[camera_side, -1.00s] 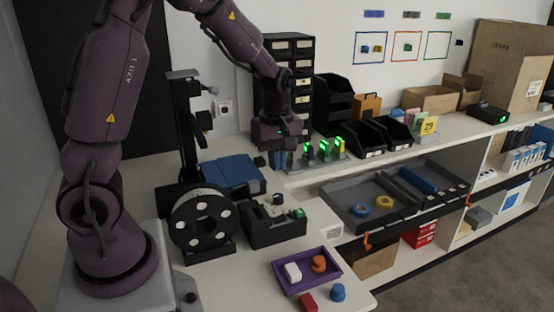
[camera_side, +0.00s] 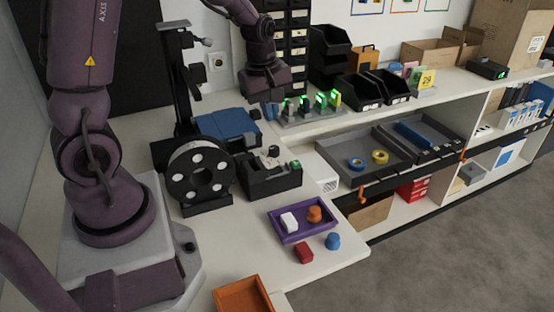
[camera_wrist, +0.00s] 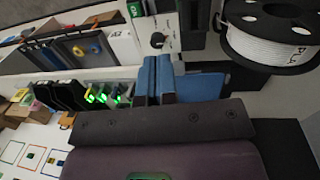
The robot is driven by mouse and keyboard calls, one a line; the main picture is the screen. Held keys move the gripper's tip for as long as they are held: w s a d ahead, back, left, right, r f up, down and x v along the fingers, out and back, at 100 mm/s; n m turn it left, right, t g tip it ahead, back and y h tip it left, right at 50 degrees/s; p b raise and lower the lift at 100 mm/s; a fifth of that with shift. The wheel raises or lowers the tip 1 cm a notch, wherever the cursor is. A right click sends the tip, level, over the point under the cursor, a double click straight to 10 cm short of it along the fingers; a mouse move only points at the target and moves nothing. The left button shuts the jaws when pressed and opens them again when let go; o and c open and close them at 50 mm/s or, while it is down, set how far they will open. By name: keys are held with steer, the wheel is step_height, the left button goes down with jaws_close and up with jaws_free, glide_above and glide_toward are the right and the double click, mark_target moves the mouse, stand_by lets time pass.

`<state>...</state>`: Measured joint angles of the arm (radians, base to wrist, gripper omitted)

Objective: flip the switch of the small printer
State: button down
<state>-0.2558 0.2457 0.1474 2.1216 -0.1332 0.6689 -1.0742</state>
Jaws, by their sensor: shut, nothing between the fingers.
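The small printer appears to be the black upright frame (camera_side: 185,85) with a blue bed (camera_side: 228,124) and a spool (camera_side: 197,171) in front. Its switch is too small to make out. In the wrist view, part of the blue bed (camera_wrist: 203,87) and the spool (camera_wrist: 270,40) show. My gripper (camera_side: 270,111) hangs behind and right of the blue bed, beside a rack with green lights (camera_side: 312,108). Its blue fingers (camera_wrist: 157,62) are shut and empty. A dark round part (camera_wrist: 157,40) on a pale surface shows past the fingertips; I cannot tell what it is.
A black device with a green part (camera_side: 270,178) stands right of the spool. Black bins (camera_side: 360,90) and grey drawers (camera_side: 345,178) are to the right.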

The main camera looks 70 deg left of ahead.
mark_target(271, 171)
steer(key=shift+f, duration=0.1)
steer(key=f, duration=0.4)
steer(key=w+f, duration=0.1)
steer(key=f, duration=0.8)
steer(key=shift+w+f, duration=0.35)
steer(key=shift+f, duration=0.4)
steer(key=shift+s+r, duration=0.1)
steer(key=shift+s, duration=0.8)
step_height(271, 171, up, 14)
steer(key=s, duration=0.1)
steer(key=shift+s, duration=0.15)
steer(key=shift+r, duration=0.1)
